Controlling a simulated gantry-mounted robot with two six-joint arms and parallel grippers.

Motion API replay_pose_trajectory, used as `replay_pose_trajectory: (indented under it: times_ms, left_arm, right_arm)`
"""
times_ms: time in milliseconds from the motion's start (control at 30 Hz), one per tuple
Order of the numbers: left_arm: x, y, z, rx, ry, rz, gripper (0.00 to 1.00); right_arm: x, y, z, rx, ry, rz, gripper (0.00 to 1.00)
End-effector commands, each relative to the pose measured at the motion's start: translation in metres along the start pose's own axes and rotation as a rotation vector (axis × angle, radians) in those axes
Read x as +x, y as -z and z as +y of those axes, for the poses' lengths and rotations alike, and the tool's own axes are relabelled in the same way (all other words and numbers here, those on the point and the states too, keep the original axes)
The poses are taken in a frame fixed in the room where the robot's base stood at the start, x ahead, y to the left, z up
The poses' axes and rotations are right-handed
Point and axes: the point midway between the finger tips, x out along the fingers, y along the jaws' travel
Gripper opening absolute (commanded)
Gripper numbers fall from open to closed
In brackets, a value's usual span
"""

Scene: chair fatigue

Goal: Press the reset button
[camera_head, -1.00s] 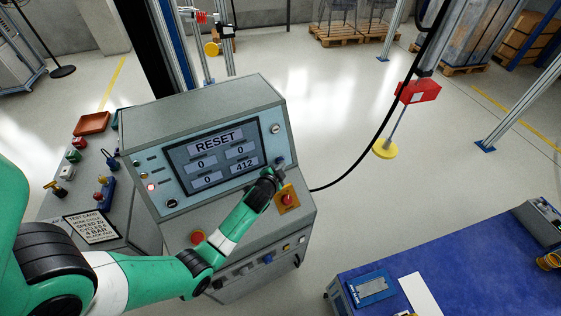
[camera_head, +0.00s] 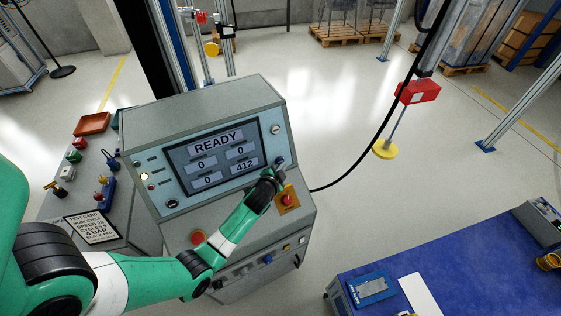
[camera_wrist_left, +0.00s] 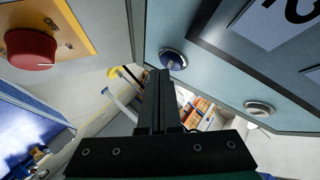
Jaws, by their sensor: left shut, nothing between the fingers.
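The grey control console (camera_head: 205,105) stands at the centre, with a screen (camera_head: 217,158) reading READY over 0, 0, 0 and 412. My left gripper (camera_head: 281,162) is shut and empty at the right end of the panel, beside the screen. In the left wrist view its closed fingers (camera_wrist_left: 160,78) point at a round blue button (camera_wrist_left: 173,60) in a metal ring. The fingertips are very close to it; I cannot tell whether they touch. No label on this button is readable. The gripper hides it in the head view. My right gripper is not in view.
A red knob on a yellow plate (camera_head: 288,199) sits just below my left gripper. A red button (camera_head: 198,237) is lower on the console. A test card (camera_head: 91,227) lies at left. A blue-topped bench (camera_head: 460,260) stands at right. A black cable (camera_head: 375,140) hangs behind.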

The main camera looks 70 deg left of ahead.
Motion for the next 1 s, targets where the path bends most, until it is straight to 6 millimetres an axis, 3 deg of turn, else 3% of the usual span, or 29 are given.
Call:
replay_pose_trajectory:
  times_ms: [467, 1000]
  left_arm:
    - [-0.006, 0.005, 0.004, 0.001, -0.001, 0.001, 0.0]
    - [-0.039, 0.028, 0.028, 0.001, -0.001, 0.002, 0.0]
  right_arm:
    - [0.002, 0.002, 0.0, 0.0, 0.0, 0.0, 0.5]
    - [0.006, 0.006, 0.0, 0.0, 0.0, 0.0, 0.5]
